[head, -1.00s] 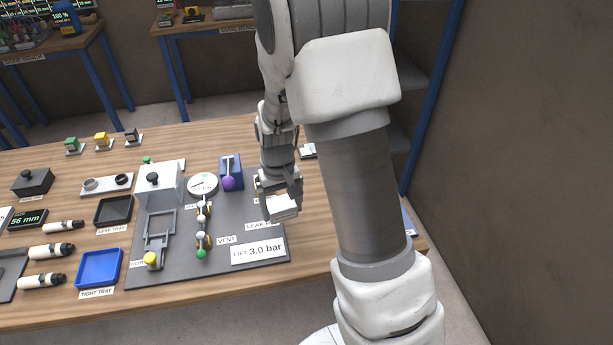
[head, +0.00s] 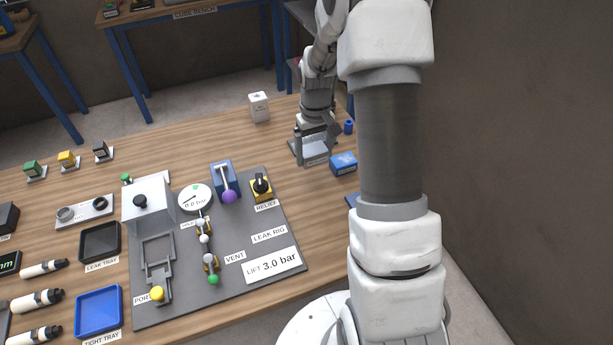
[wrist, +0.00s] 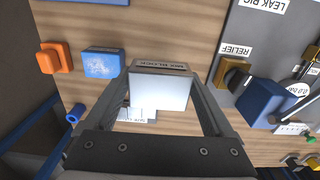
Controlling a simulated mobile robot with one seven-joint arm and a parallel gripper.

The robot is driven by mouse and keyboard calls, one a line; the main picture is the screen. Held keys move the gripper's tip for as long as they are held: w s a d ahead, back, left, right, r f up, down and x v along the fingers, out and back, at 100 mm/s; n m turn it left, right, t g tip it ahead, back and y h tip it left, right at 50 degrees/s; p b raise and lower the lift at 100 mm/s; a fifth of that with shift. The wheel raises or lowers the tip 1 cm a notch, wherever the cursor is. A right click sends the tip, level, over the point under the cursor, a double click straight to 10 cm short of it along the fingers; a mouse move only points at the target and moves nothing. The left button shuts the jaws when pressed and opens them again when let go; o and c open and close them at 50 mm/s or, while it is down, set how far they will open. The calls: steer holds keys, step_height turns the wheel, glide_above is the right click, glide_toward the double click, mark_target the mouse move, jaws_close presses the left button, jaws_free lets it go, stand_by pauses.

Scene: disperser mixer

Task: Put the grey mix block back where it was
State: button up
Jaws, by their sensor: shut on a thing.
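The grey mix block (wrist: 158,92) is between my gripper's fingers (wrist: 166,95) in the wrist view, its printed label along the upper edge. In the head view the block (head: 316,153) hangs under my gripper (head: 318,135) over the right part of the wooden table. A pale pad with a printed card (wrist: 138,114) lies on the table, partly hidden behind the block. I cannot tell how high the block is above the table.
A blue block (head: 343,163) sits just right of the held block, with a small blue ring-like piece (head: 348,127) behind it. An orange piece (wrist: 55,57) shows in the wrist view. A white box (head: 259,107) stands behind left. The leak rig board (head: 240,220) lies nearer, left.

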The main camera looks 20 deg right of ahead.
steer(key=d+r, duration=0.2)
steer(key=d, duration=0.8)
steer(key=p, duration=0.2)
glide_above(308, 181)
step_height(308, 181, down, 8)
steer(key=shift+a+r, duration=0.1)
steer(key=shift+r, duration=0.15)
steer(key=shift+f+p, duration=0.4)
steer(key=shift+f, duration=1.55)
steer(key=shift+f, duration=0.25)
steer(key=o, duration=1.5)
steer(key=shift+o, duration=0.2)
steer(key=shift+r, duration=0.1)
